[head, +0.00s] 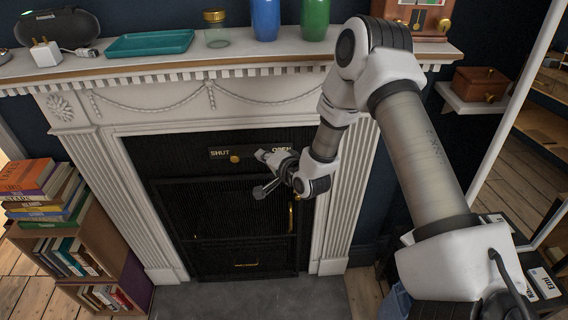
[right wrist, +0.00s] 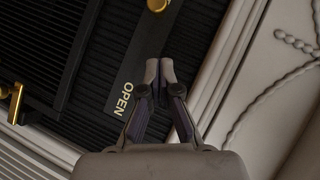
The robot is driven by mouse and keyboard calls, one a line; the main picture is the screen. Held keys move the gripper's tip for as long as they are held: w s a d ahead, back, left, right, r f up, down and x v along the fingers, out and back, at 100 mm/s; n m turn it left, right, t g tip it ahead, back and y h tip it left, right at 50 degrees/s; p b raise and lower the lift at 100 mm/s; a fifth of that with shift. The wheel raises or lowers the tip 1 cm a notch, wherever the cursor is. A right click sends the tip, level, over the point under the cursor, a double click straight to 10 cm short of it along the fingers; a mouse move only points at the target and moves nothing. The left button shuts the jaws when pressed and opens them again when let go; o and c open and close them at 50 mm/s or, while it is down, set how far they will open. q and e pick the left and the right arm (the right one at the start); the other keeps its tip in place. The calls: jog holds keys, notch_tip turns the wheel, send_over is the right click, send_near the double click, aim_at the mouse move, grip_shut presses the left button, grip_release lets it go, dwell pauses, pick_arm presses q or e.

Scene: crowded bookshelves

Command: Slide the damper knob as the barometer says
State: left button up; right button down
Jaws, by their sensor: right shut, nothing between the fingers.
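A dark damper strip (head: 256,150) crosses the top of the black fireplace, with SHUT at its left end and OPEN at its right end. Its round brass knob (head: 235,159) sits near the SHUT end; a brass knob also shows in the right wrist view (right wrist: 157,5). My right gripper (head: 262,156) is just right of the knob, apart from it, in front of the strip near OPEN. In the right wrist view its fingertips (right wrist: 160,70) are together and empty. A wooden-cased instrument (head: 420,18), perhaps the barometer, stands on the mantel's right; its top is cut off and its reading is unclear.
The white mantel (head: 300,52) juts out above the strip. It bears a teal tray (head: 150,43), a jar, and blue (head: 265,18) and green (head: 315,18) vessels. Books (head: 45,190) stand at the left. A small wooden box (head: 480,84) sits on a shelf at the right.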

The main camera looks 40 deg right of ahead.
pick_arm(q)
jog(key=shift+w+a+f, duration=0.35)
jog(key=shift+w+f, duration=0.05)
jog(key=shift+f, duration=0.25)
pick_arm(e)
jog(key=v, duration=0.6)
jog(key=shift+a, duration=0.4)
jog(key=shift+s+r, duration=0.1)
jog(key=shift+s, duration=0.05)
